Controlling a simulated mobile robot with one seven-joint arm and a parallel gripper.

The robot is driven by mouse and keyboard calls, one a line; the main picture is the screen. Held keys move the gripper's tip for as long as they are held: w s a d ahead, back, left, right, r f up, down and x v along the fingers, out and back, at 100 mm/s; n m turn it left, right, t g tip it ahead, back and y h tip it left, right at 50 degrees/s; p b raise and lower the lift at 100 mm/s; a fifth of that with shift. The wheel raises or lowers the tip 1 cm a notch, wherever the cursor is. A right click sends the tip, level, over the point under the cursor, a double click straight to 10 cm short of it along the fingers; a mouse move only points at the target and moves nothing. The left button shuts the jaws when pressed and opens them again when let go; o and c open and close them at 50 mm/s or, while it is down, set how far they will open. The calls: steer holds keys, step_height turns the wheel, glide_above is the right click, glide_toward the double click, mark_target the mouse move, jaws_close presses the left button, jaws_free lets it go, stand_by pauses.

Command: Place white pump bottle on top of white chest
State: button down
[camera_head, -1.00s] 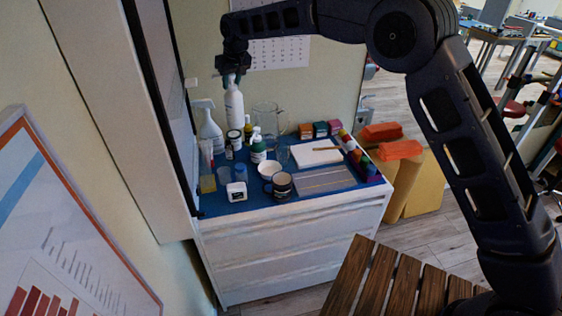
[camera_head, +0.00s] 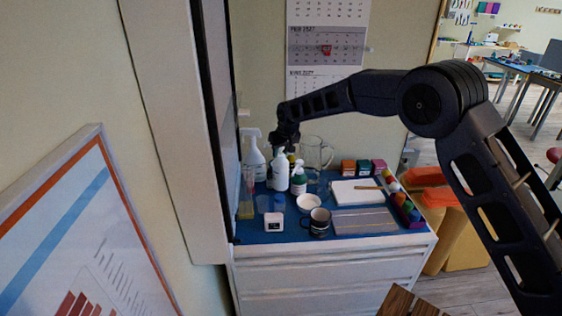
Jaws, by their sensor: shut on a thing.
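The white pump bottle (camera_head: 280,172) is upright over the blue top of the white chest (camera_head: 330,268). My gripper (camera_head: 284,146) is above it and shut on its top end; the fingers and pump head are hard to make out. The bottle's base is low among the items on the chest top. I cannot tell whether it touches the surface. A white spray bottle (camera_head: 254,158) stands to its left, and a pump bottle with a green label (camera_head: 299,180) stands close to its right.
A clear pitcher (camera_head: 314,153), white bowl (camera_head: 308,202), dark mug (camera_head: 318,223), small white box (camera_head: 273,222) and white board (camera_head: 357,192) crowd the chest top. A tall cabinet (camera_head: 170,130) borders the left. The front right holds a flat grey panel (camera_head: 364,221).

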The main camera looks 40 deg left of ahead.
steer(key=shift+f, duration=2.25)
steer(key=c, duration=1)
jaws_free()
steer(key=shift+c, duration=0.2)
steer(key=v, duration=1.2)
